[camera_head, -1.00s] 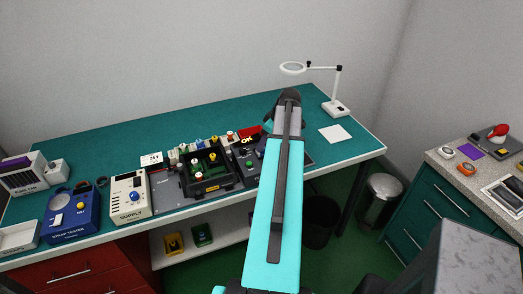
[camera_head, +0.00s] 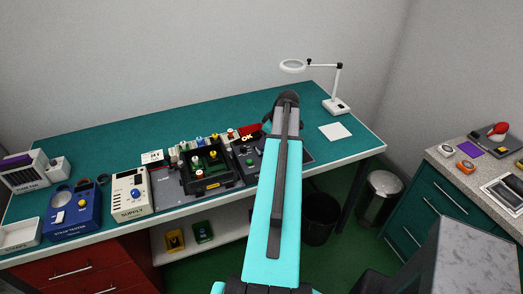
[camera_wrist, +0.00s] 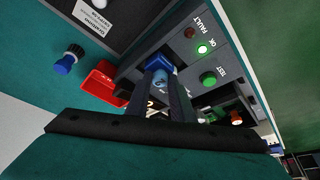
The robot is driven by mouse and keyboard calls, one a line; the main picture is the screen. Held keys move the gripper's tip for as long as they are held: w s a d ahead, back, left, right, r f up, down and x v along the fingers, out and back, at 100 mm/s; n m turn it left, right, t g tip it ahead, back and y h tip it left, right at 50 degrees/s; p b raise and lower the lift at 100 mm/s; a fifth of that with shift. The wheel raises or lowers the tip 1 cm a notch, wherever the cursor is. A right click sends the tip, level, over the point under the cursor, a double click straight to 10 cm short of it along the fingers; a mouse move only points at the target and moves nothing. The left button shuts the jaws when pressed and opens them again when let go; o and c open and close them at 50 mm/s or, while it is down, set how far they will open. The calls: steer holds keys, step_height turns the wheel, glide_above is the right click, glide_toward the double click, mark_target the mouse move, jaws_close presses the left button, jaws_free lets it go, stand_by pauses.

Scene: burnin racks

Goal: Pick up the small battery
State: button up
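In the wrist view, a small blue cylinder (camera_wrist: 160,66), which looks like the small battery, stands between the tips of my gripper (camera_wrist: 163,76). It is at the dark tester panel (camera_wrist: 186,52), beside the OK and FAULT lamps. The fingers flank it closely; whether they press on it I cannot tell. Its lower part is hidden by the fingers. In the head view my own arm hides the gripper tip and the battery, over the right part of the bench.
A red bin (camera_wrist: 104,82) and a blue-capped part (camera_wrist: 68,60) lie left of the fingers. A green lamp (camera_wrist: 203,49) glows by OK. In the head view a black tray (camera_head: 208,184) holds coloured parts; a magnifier lamp (camera_head: 337,105) stands behind right.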

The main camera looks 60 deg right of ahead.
jaws_close()
steer(key=shift+r, duration=0.15)
steer(key=shift+r+b, duration=1.25)
steer(key=shift+r, duration=0.3)
steer(key=s+a+r+b, duration=0.1)
steer(key=s+a+b, duration=0.4)
steer(key=s+a, duration=0.5)
steer(key=shift+s+r+b, duration=0.3)
steer(key=shift+s+b, duration=0.1)
steer(key=shift+s, duration=0.85)
steer(key=shift+w, duration=0.1)
